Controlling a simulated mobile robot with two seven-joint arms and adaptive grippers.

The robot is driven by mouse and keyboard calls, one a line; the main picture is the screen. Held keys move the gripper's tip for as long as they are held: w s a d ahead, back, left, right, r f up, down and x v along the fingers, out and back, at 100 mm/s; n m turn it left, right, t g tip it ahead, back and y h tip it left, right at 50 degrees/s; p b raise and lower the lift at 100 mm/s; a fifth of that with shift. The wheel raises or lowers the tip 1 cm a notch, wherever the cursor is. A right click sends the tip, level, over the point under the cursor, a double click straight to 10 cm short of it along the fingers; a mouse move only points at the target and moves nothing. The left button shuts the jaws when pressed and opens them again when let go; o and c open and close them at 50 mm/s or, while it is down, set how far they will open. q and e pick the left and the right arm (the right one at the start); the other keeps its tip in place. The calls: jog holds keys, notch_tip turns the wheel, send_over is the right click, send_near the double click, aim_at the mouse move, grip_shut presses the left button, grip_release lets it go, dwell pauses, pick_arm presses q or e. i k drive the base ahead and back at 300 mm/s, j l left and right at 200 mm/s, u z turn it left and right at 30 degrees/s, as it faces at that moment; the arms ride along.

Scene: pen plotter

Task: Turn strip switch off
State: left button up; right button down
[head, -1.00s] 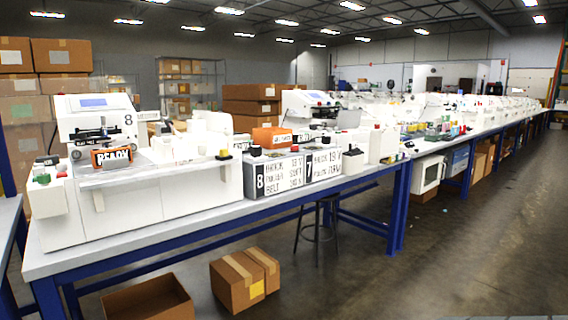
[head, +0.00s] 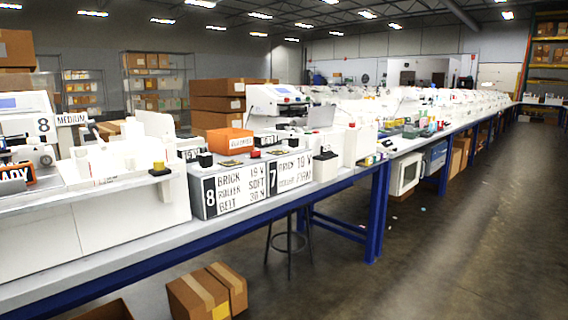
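I cannot make out a power strip or its switch for certain in the head view. A long bench (head: 150,242) with blue legs carries a row of white machines. The nearest white machine (head: 130,212) is at the left, cut off by the picture edge, with a sign marked 8. Two placards (head: 240,195) marked 8 and 7 stand at the bench's front. A white box with a black top (head: 325,167) stands to their right. Neither of my grippers is in view.
Cardboard boxes (head: 208,296) lie on the floor before the bench. A dark stool (head: 288,240) stands partly under the bench. An orange box (head: 230,140) sits behind the placards. The grey floor (head: 440,250) at the right is open.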

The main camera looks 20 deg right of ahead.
aim_at(256, 154)
jog(key=i+l+z, duration=0.1)
jog(key=i+l, duration=0.2)
jog(key=i, duration=0.2)
jog(key=i+l+z, duration=0.15)
jog(key=i+l, duration=0.15)
jog(key=i, duration=0.25)
